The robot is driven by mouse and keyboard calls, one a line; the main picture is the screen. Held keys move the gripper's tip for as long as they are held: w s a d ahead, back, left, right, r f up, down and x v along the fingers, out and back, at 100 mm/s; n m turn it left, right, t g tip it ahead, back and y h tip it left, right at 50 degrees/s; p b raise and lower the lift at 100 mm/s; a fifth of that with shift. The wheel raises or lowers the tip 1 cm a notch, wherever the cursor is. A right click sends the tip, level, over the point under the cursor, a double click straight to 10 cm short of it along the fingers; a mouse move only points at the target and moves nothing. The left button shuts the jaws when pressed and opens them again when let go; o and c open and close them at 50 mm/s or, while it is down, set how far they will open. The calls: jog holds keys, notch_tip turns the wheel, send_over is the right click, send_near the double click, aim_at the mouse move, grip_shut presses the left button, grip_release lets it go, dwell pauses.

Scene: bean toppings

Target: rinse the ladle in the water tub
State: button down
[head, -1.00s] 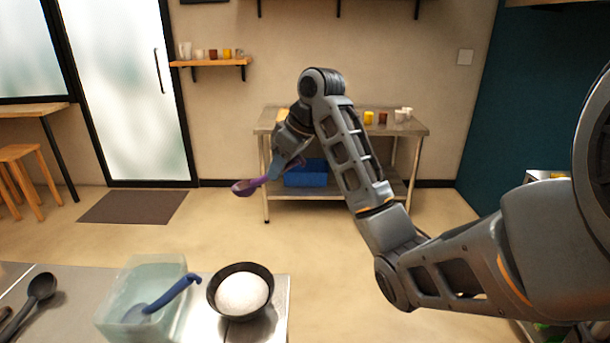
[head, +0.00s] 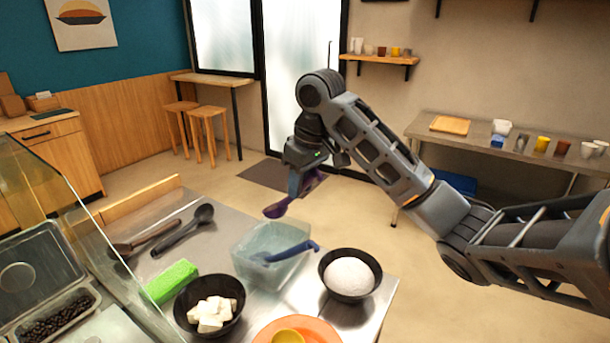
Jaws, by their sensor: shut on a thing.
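My gripper (head: 308,168) is shut on a purple ladle (head: 279,208) and holds it in the air, bowl end down and to the left. The ladle's bowl appears above the far side of the water tub (head: 247,263) in the picture; I cannot tell its exact height. The tub is a clear, pale blue-green square container on the steel counter. A blue-handled utensil (head: 297,249) rests in the tub with its handle over the right rim. The upper part of the purple ladle is partly hidden by the gripper.
A black bowl of white contents (head: 350,276) stands right of the tub. A black bowl with white cubes (head: 210,308), a green block (head: 172,281) and an orange plate (head: 262,333) are in front. Dark ladles (head: 184,230) lie to the left. A glass guard (head: 85,215) stands far left.

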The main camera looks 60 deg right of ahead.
jog(key=shift+g, duration=0.4)
jog(key=f, duration=0.8)
jog(key=shift+w, duration=0.35)
jog(key=shift+a+f, duration=0.1)
jog(key=s+f+t+b, duration=0.2)
jog(key=f, duration=0.1)
jog(key=shift+f+b, duration=0.2)
jog(key=shift+b, duration=0.1)
jog(key=shift+r, duration=0.1)
